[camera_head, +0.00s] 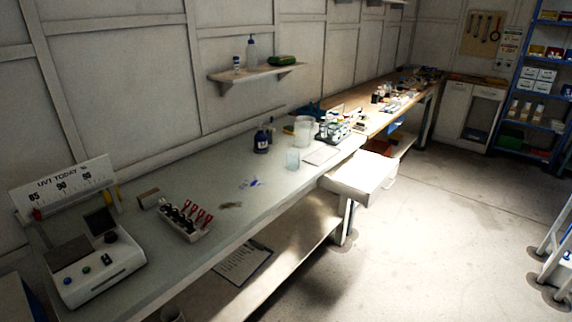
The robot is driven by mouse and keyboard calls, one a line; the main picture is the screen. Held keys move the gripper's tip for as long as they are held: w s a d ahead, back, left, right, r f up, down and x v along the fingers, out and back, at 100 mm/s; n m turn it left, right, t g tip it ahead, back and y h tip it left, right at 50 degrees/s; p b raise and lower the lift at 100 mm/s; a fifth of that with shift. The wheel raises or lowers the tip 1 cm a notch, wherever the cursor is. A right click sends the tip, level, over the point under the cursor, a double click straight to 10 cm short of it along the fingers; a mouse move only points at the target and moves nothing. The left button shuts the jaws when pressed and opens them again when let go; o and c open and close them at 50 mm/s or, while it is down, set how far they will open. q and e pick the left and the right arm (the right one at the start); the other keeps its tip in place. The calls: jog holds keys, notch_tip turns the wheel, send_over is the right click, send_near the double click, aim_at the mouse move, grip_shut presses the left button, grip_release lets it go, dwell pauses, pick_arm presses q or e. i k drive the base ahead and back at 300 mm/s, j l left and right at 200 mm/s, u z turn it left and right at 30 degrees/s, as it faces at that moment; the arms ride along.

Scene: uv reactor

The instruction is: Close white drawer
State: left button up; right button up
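The white drawer (360,178) is pulled out from under the edge of the long workbench (218,209), right of the picture's middle. It sticks out over the floor, and a pale handle (389,184) shows at its right end. Its inside is too bright and small to make out. Neither of my grippers is in the picture, and nothing is seen touching the drawer.
On the bench stand a white device (95,268), a rack with red-handled tools (186,220), a dark blue bottle (261,141) and a clear beaker (293,158). A clipboard (242,261) lies on the lower shelf. The floor (440,230) right of the drawer is clear.

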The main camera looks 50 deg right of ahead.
aim_at(362, 176)
jog(key=z, duration=2.45)
jog(key=i+j, duration=0.15)
jog(key=i, duration=0.5)
jog(key=i+j, duration=0.1)
jog(key=i, duration=0.5)
jog(key=i+j, duration=0.15)
jog(key=i, duration=0.5)
jog(key=i+j, duration=0.15)
jog(key=i, duration=0.5)
jog(key=u, duration=0.05)
